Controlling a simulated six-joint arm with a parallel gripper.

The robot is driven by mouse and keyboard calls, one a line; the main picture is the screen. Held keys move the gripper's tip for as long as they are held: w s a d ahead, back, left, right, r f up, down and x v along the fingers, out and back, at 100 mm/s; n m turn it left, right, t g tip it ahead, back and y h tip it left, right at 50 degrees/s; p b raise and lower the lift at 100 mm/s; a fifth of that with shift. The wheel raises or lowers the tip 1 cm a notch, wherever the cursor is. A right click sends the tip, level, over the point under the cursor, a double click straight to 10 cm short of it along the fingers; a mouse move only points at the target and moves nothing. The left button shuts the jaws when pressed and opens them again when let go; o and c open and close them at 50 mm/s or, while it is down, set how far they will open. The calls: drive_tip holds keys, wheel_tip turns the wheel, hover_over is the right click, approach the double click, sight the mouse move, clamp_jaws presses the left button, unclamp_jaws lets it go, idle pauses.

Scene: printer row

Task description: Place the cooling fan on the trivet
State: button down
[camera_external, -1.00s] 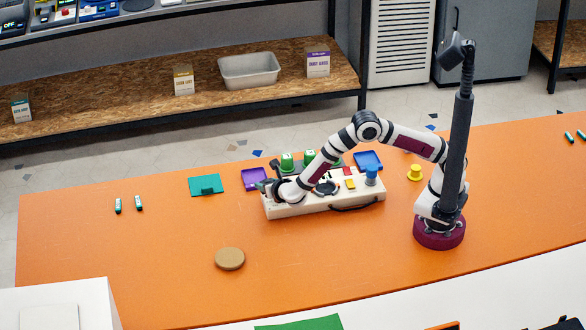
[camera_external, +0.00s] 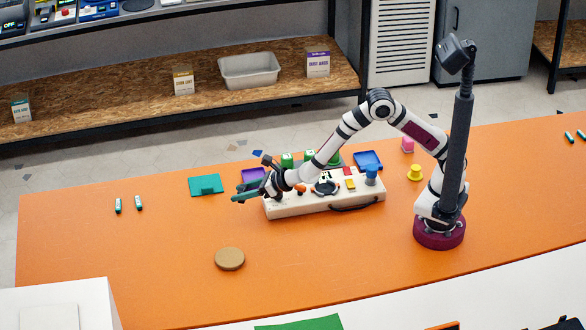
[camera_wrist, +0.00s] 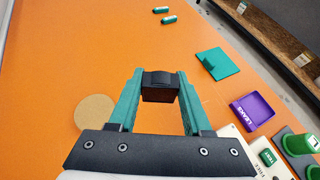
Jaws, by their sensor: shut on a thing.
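The cooling fan, seen as a small dark block (camera_wrist: 158,88), sits between the teal fingertips of my gripper (camera_wrist: 158,80) in the wrist view. My gripper (camera_external: 242,197) is shut on it, above the left end of the white panel; the fan is not clearly visible in the external view. The trivet, a round tan disc (camera_external: 230,259), lies flat and bare on the orange table, nearer the front than my gripper. It also shows in the wrist view (camera_wrist: 95,113), left of the fingers and partly hidden by the gripper body.
The white panel (camera_external: 300,207) carries several parts. A teal plate (camera_external: 205,184) and purple tray (camera_external: 250,175) lie behind and left of it. Two small teal pieces (camera_external: 128,204) lie further left. The orange table (camera_external: 160,245) around the trivet is clear.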

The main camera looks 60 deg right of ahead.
hover_over(230, 256)
drive_tip(key=shift+n+y, duration=0.4)
wheel_tip(230, 256, down, 7)
drive_tip(key=shift+d+r, duration=0.1)
drive_tip(key=shift+a+f, duration=0.15)
drive_tip(key=shift+f, duration=1)
drive_tip(key=shift+a+f, duration=0.1)
drive_tip(key=shift+f, duration=1)
drive_tip(key=shift+c, duration=1.7)
unclamp_jaws()
drive_tip(key=shift+f, duration=0.1)
